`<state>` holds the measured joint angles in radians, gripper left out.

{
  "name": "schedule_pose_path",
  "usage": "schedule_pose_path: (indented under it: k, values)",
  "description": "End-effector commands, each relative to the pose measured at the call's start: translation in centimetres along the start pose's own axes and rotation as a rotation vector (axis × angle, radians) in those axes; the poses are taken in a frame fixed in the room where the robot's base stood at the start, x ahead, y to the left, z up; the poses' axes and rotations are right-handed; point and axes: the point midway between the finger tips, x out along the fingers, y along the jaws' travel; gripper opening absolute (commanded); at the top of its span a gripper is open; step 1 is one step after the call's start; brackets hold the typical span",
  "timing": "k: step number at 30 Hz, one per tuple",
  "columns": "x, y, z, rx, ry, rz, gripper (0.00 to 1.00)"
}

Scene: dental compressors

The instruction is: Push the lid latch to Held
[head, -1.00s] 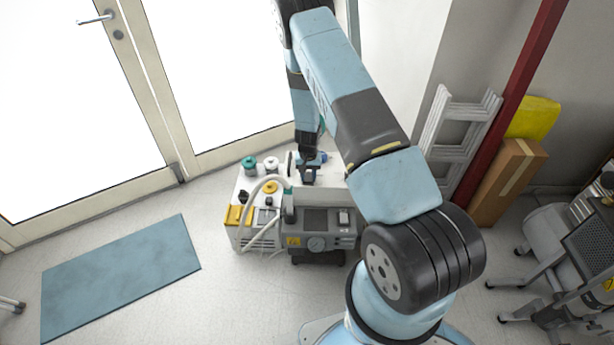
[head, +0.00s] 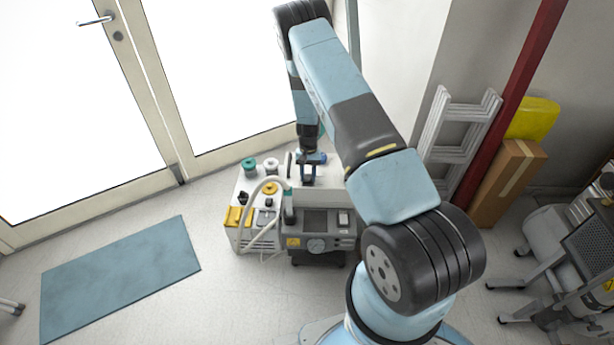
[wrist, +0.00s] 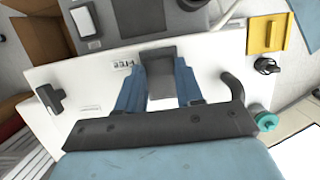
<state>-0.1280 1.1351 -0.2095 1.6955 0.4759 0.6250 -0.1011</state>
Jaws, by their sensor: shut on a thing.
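The latch (wrist: 158,72), a dark grey block with a paler face, stands on the white machine lid (wrist: 210,70) in the wrist view. My gripper (wrist: 158,90) has its blue fingers on either side of the latch and is shut on it. No "Held" label can be read; my gripper covers part of the lid. In the head view my gripper (head: 311,170) points down onto the top of the white compressor unit (head: 243,187), and the latch is too small there to make out clearly.
A pale hose (head: 257,190) arches over the unit's front. A blue mat (head: 120,275) lies on open floor.

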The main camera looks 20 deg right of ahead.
Motion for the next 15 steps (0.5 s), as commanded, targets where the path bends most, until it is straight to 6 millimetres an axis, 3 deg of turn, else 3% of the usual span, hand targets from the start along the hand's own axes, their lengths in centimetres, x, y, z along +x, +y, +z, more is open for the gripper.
schedule_pose_path:
  k: [9, 10, 15]
  values:
    - [-0.12, -0.24, -0.04, -0.002, -0.002, -0.002, 0.06]
    - [-0.12, -0.24, -0.04, -0.002, -0.001, -0.002, 0.39]
    - [-0.1, -0.17, -0.03, -0.001, -0.002, -0.002, 0.55]
